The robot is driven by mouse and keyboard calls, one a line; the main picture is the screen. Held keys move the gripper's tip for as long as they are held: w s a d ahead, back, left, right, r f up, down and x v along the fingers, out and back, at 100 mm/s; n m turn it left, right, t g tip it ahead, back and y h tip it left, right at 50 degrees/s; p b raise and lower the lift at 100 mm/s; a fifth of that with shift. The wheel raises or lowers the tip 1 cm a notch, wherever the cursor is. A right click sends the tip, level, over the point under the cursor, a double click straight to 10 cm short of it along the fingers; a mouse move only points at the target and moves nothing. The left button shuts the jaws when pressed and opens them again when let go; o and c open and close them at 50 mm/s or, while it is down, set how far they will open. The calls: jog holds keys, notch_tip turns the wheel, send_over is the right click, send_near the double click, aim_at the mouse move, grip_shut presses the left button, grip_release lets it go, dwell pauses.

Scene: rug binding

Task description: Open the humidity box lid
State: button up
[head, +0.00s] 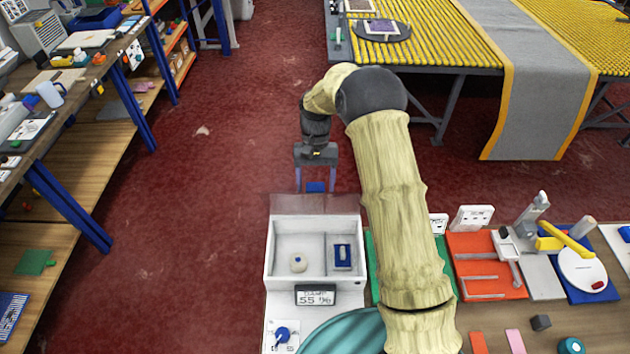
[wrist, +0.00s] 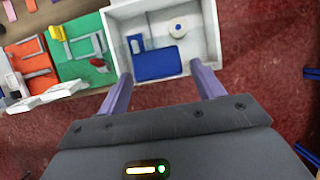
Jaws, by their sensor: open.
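The humidity box (head: 268,262) is a white open-fronted-looking tray with a display reading 55 on its front; its white wall also shows in the wrist view (wrist: 213,35). A faint see-through lid panel (head: 290,203) shows at its far edge and looks raised, though its angle is hard to tell. A blue tab (head: 316,187) is at the panel's far end; it shows as a blue block in the wrist view (wrist: 158,66). My gripper (head: 317,184) is open, with one purple finger on each side of the tab. I cannot tell whether they touch it.
Inside the box are a white round piece (head: 298,263) and a blue-and-white piece (head: 343,256). A blue knob (head: 282,335) is in front. An orange tray (head: 478,268) and tools lie to the right. A shelf bench (head: 90,170) stands left; red floor is clear between.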

jog(key=shift+r, duration=0.15)
jog(key=shift+r, duration=0.1)
jog(key=b+v, duration=0.2)
jog(key=v, duration=1.5)
jog(key=shift+b, duration=0.35)
jog(key=s+d+f+t+b, duration=0.1)
jog(key=s+d+f, duration=0.3)
jog(key=s, duration=0.5)
jog(key=s+d+f+t+b, duration=0.2)
jog(key=s+d+f+t, duration=0.2)
jog(key=s, duration=0.5)
jog(key=s+d+f+t+b, duration=0.2)
jog(key=s+d+f, duration=0.2)
jog(key=s, duration=0.5)
jog(key=shift+s+d+f, duration=0.25)
jog(key=shift+d+f, duration=0.05)
jog(key=shift+f, duration=0.05)
